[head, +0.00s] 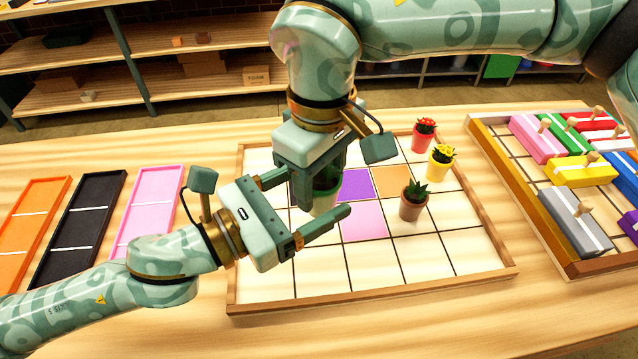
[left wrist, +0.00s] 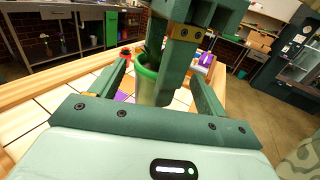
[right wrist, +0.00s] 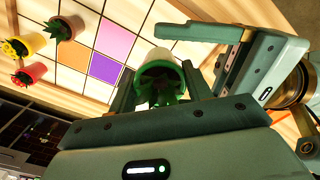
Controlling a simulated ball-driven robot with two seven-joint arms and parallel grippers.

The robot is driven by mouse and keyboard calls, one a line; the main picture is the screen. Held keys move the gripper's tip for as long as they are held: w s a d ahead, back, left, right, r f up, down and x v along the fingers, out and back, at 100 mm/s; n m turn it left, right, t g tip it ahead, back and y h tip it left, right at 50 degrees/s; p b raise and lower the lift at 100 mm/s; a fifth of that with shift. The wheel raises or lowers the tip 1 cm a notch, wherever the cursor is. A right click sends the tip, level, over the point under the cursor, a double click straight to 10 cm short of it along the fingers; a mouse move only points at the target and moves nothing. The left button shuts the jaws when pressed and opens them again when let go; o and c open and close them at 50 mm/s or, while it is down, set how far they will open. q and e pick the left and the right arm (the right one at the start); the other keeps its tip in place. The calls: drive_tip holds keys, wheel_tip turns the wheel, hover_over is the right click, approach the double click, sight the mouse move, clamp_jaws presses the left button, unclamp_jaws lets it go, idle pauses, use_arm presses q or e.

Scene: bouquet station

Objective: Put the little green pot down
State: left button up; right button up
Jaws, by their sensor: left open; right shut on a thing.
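The little green pot (head: 324,203) has a pale body, a green rim and a spiky green plant. In the head view it is largely hidden by my grippers; it shows better in the right wrist view (right wrist: 158,66) and the left wrist view (left wrist: 147,88). My right gripper (head: 318,190) comes from above and is shut on the pot, holding it over the gridded tray (head: 375,265). My left gripper (head: 310,196) is open, with one finger on either side of the pot. Whether its fingers touch the pot, I cannot tell.
A red pot (head: 424,138), a yellow pot (head: 440,170) and a brown pot (head: 412,207) with plants stand on the tray's right part. Orange, black and pink trays (head: 148,210) lie left. A crate (head: 572,262) of coloured blocks stands right. The tray's front cells are clear.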

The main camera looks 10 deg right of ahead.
use_arm(q)
drive_tip(key=shift+x, duration=0.85)
drive_tip(key=c, duration=1.2)
drive_tip(key=shift+c, duration=0.4)
use_arm(e)
drive_tip(key=o, duration=1.4)
